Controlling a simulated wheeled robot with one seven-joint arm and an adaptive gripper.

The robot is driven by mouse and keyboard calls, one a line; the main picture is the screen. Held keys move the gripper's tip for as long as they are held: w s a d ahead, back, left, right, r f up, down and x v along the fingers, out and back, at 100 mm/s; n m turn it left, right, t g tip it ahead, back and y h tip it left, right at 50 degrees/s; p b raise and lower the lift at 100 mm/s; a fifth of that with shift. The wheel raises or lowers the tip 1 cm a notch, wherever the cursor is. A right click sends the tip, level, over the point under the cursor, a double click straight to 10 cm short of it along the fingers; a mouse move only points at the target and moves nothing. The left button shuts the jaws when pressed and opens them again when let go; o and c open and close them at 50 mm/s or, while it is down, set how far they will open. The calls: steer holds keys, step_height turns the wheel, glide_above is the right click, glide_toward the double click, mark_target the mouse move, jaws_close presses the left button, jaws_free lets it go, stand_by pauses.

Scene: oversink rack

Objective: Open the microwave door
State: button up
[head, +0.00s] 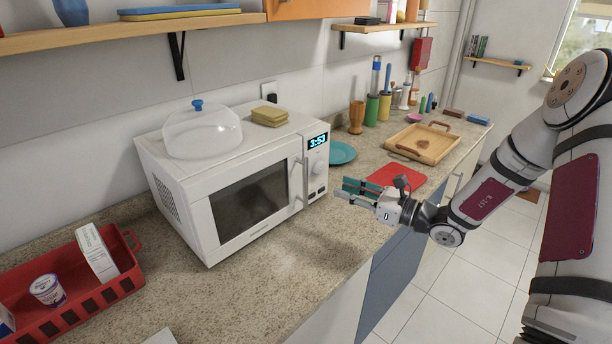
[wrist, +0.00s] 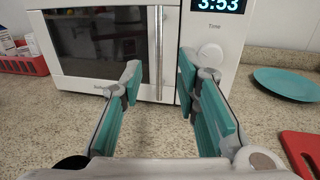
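The white microwave (head: 195,203) stands on the counter with its door (head: 248,203) shut. A vertical metal handle (head: 305,181) runs along the door's right edge, beside the control panel (head: 317,170) with its lit clock. In the wrist view the handle (wrist: 158,55) is ahead, between the lines of my two fingers and nearer the left one. My gripper (head: 341,189) is in front of the microwave to the right of the handle, apart from it. In the wrist view my gripper (wrist: 158,78) is open, with nothing between its teal-padded fingers.
A clear dome with a blue knob (head: 203,132) and yellow sponges (head: 269,116) sit on the microwave. A red basket (head: 75,285) stands at left. A teal plate (head: 341,153), red board (head: 397,178) and wooden tray (head: 430,141) lie at right. The counter before the microwave is clear.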

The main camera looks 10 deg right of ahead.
steer(key=x, duration=1.2)
steer(key=shift+w+a, duration=0.15)
steer(key=shift+a, duration=0.05)
jaws_close()
